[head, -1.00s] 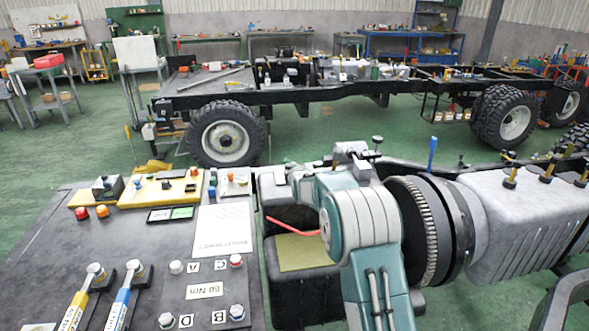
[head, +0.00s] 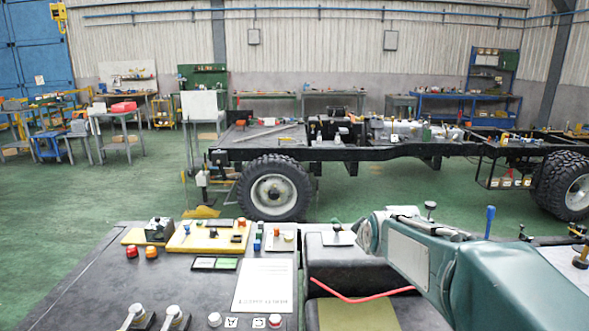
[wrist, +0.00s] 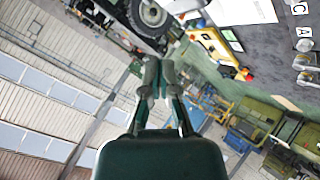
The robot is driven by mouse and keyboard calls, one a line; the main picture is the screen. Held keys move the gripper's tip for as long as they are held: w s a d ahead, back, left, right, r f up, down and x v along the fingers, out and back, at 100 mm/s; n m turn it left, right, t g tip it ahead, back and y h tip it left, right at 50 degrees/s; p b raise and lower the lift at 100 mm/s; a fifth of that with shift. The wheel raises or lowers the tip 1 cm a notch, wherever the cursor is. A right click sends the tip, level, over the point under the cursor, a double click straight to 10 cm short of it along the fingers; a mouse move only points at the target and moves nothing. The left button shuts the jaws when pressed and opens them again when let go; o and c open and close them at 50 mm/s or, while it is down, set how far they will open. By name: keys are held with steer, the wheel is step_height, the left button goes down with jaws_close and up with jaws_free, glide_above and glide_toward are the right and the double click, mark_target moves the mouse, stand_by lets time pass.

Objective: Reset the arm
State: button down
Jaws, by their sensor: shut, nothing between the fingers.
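My arm crosses the lower right of the head view, its teal links folded low over the near chassis. My gripper (wrist: 155,92) shows in the wrist view, with its two fingers together and nothing between them. It points into open space, and the picture there is strongly tilted. The gripper's fingers cannot be made out in the head view.
A dark workbench panel (head: 85,280) with switches and a white sheet (head: 263,285) lies close at lower left. A red cable (head: 360,298) runs beside my arm. A wheeled chassis (head: 350,150) stands behind, with green floor (head: 120,210) free at left.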

steer(key=s+f+m+g, duration=0.2)
steer(key=s+m, duration=0.2)
steer(key=s, duration=1.2)
steer(key=s+f+m+g, duration=0.2)
steer(key=s+m, duration=0.3)
steer(key=s, duration=1.1)
steer(key=shift+s+f+g, duration=0.35)
steer(key=shift+f+g, duration=0.05)
steer(key=shift+g, duration=0.1)
